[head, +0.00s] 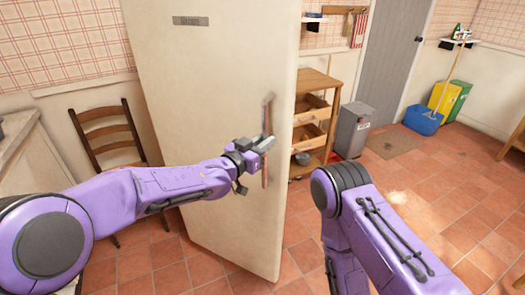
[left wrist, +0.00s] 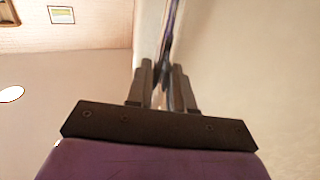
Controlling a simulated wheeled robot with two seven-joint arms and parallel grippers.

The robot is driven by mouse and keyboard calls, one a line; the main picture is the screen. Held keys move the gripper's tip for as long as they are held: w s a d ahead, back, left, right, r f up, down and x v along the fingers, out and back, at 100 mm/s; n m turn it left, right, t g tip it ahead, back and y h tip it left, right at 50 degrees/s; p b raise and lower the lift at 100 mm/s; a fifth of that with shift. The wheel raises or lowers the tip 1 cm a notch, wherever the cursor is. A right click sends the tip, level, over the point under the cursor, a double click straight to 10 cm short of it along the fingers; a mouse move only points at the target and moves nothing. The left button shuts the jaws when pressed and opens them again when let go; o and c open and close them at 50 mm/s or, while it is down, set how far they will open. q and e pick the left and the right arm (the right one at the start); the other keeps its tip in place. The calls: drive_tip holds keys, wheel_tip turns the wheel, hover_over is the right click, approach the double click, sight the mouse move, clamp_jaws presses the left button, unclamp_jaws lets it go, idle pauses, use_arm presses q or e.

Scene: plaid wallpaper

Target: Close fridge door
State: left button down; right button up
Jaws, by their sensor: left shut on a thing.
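The cream fridge door (head: 225,75) stands upright in the middle of the head view, with a dark label near its top. Its long vertical handle (head: 267,115) is on the right part of the door. My left gripper (head: 264,146) is at the middle of the handle, shut on it. In the left wrist view, the two dark fingers (left wrist: 165,85) close around the handle (left wrist: 172,35), with the pale door surface beside it. My right arm shows at the lower right of the head view, but its gripper is not seen.
A wooden chair (head: 108,133) stands left of the fridge door. A wooden shelf unit (head: 318,85) and a grey bin (head: 352,130) stand to its right. A blue bucket (head: 422,120) sits farther back. Tiled floor (head: 440,185) is open at the right.

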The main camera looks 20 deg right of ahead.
use_arm(q)
drive_tip(key=shift+w+d+f, duration=0.1)
drive_tip(key=shift+w+d, duration=0.25)
drive_tip(key=shift+d, duration=0.2)
use_arm(e)
drive_tip(key=shift+s+d, duration=0.15)
drive_tip(key=shift+s, duration=0.1)
use_arm(q)
drive_tip(key=c, duration=1.1)
unclamp_jaws()
use_arm(e)
drive_tip(key=shift+f, duration=0.1)
use_arm(q)
drive_tip(key=b+v, duration=0.3)
drive_tip(key=v, duration=0.7)
drive_tip(key=shift+s+a, duration=0.15)
use_arm(e)
wheel_tip(320, 180, down, 3)
drive_tip(key=shift+r, duration=0.15)
